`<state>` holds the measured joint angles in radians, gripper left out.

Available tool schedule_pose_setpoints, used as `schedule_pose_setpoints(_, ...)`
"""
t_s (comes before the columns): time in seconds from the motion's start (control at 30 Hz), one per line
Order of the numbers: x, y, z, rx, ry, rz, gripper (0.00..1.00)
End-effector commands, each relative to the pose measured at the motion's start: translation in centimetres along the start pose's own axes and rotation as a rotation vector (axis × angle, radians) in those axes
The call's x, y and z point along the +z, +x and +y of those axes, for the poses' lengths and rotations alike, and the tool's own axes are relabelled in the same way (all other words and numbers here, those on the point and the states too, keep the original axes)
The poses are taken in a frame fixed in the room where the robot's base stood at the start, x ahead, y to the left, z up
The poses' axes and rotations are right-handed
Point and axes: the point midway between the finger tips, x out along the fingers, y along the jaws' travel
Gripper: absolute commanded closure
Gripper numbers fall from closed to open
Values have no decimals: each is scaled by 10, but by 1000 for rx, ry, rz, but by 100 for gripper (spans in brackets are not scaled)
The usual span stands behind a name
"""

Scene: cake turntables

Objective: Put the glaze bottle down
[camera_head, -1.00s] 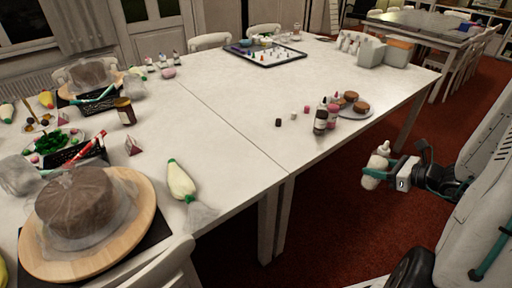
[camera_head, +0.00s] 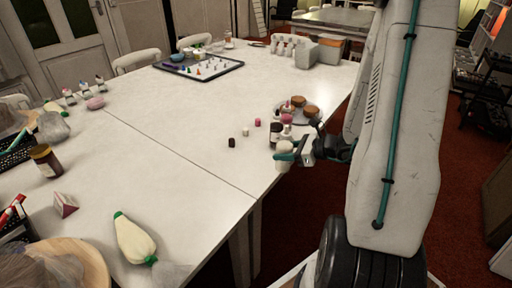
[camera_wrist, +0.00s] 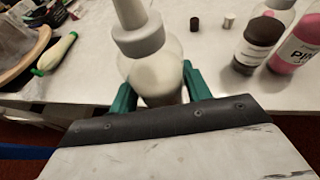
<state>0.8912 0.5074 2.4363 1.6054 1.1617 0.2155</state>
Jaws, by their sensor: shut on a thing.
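The glaze bottle, white with a pale nozzle (camera_wrist: 155,78), is upright between the green fingers of my gripper (camera_wrist: 157,92) in the wrist view. My gripper is shut on it. In the head view, the bottle (camera_head: 283,165) shows at the right edge of the white table (camera_head: 205,125), partly hidden by my gripper (camera_head: 286,156). I cannot tell whether its base touches the table.
A plate of brown cakes (camera_head: 311,112) stands behind the bottles. Small dark (camera_head: 231,143) and pink (camera_head: 257,122) pieces lie nearby.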

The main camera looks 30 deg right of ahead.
Motion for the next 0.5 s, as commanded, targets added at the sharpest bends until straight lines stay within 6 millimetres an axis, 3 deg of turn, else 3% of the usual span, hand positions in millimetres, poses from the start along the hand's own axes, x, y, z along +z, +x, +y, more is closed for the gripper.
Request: schedule_pose_setpoints(0.5,28,99,-72,-16,4,-1,61)
